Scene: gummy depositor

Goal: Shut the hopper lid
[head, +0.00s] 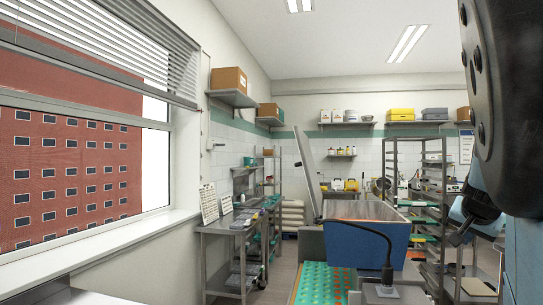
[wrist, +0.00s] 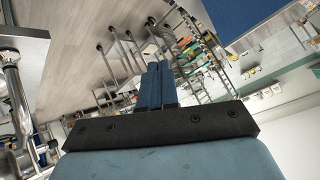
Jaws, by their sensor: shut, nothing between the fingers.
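The hopper (head: 366,243) is a blue open-topped bin with orange-brown contents near the top, right of centre in the head view. Its lid (head: 306,172) is a pale grey panel that stands up and open at the hopper's left side, leaning a little to the left. My gripper (head: 460,236) is to the right of the hopper, apart from the lid, partly hidden behind my arm. In the wrist view its two blue fingers (wrist: 155,83) are together and empty. A blue surface (wrist: 238,14) at the top of the wrist view looks like the hopper's side.
A green tray with orange spots (head: 325,284) lies below the hopper. A dark bent stalk (head: 386,262) rises in front of it. A tall rack (head: 405,165) stands behind to the right. A steel table (head: 232,225) stands to the left, with open floor between.

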